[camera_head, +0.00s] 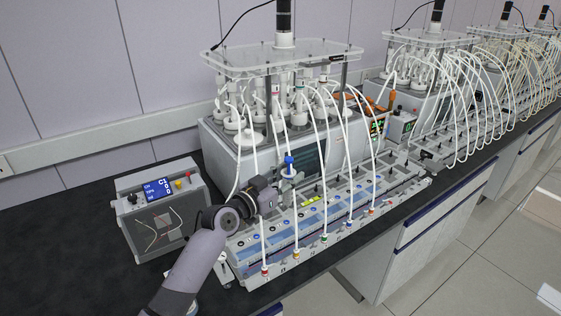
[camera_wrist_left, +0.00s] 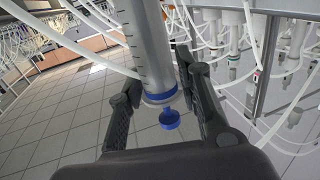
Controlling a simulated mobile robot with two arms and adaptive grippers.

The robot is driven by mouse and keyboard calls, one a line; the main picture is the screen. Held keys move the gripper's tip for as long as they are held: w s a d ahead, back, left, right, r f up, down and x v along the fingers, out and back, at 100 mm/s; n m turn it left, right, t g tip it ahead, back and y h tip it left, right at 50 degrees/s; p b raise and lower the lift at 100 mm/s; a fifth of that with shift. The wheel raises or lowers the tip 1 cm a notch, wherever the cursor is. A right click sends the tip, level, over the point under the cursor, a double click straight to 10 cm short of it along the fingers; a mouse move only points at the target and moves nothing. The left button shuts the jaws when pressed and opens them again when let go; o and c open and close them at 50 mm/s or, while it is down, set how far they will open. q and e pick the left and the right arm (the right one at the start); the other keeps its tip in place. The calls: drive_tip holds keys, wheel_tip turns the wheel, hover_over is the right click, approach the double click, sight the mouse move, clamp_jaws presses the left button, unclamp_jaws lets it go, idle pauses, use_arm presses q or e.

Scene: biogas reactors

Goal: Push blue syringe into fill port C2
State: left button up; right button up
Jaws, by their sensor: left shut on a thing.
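The blue syringe (camera_head: 289,161) shows its blue part just above my left gripper (camera_head: 287,178) in the head view, over the front unit of the first reactor. In the left wrist view, the syringe's clear graduated barrel (camera_wrist_left: 147,50) with a blue ring and a blue disc at its end stands between the two dark fingers of my left gripper (camera_wrist_left: 163,88). The left gripper is shut on the syringe. Fill port C2 cannot be told apart; the gripper and arm hide part of the port row. The syringe's tip is hidden. My right gripper is not in view.
The long front unit (camera_head: 399,194) carries several white hoses with coloured ends, arching close around the gripper. The reactor (camera_head: 228,146) stands behind. A grey control box (camera_head: 158,216) with a blue screen stands to the left. The black bench (camera_head: 50,235) is clear at far left.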

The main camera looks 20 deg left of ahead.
sight(285, 199)
use_arm(q)
drive_tip(key=shift+s+f+b, duration=0.25)
drive_tip(key=shift+f+b, duration=0.05)
wheel_tip(285, 199, down, 3)
drive_tip(key=b, duration=0.2)
drive_tip(key=shift+a+f+b, duration=0.1)
drive_tip(key=shift+b, duration=0.2)
drive_tip(key=shift+f+b, duration=0.35)
drive_tip(key=shift+f, duration=0.15)
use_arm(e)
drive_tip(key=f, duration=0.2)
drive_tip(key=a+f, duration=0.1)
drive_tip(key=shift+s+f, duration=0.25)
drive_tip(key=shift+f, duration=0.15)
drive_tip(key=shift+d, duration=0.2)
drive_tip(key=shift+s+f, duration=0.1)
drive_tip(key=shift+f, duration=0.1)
use_arm(q)
drive_tip(key=shift+f+b, duration=0.3)
drive_tip(key=shift+b, duration=0.25)
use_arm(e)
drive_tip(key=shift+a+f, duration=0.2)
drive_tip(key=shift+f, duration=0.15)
use_arm(q)
drive_tip(key=shift+f+b, duration=0.75)
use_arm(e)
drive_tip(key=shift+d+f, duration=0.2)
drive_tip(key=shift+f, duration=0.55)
